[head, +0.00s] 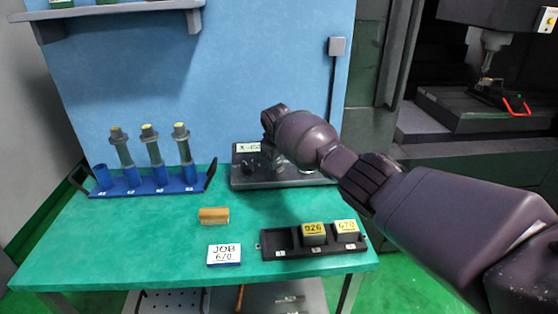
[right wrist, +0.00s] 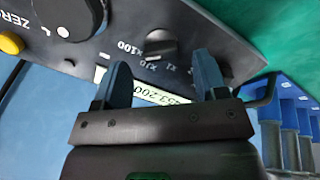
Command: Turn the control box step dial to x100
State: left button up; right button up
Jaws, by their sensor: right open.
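The control box (head: 236,183) is a dark grey panel at the back of the green table. In the right wrist view the step dial (right wrist: 160,43) is a small dark knob, with the labels x100, x10 and x1 printed around it. I cannot tell which label it points at. My right gripper (right wrist: 160,66) is open and empty, its two blue-grey fingertips spread just short of the dial, one toward each side. In the head view my right arm hides part of the box. My left gripper is not in view.
The box's display (right wrist: 158,93) shows partly between the fingers, near a large dark wheel (right wrist: 68,15) and a yellow button (right wrist: 11,43). A blue rack (head: 146,189) with tool holders stands left. A wooden block (head: 214,216), a JOB card (head: 224,254) and a black tray (head: 283,252) lie in front.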

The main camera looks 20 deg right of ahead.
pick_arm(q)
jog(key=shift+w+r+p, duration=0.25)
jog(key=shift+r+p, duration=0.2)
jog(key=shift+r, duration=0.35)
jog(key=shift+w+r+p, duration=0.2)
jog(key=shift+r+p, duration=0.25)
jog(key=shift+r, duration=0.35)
pick_arm(e)
jog(key=v, duration=0.7)
jog(key=shift+r, duration=0.3)
jog(key=shift+s, duration=0.1)
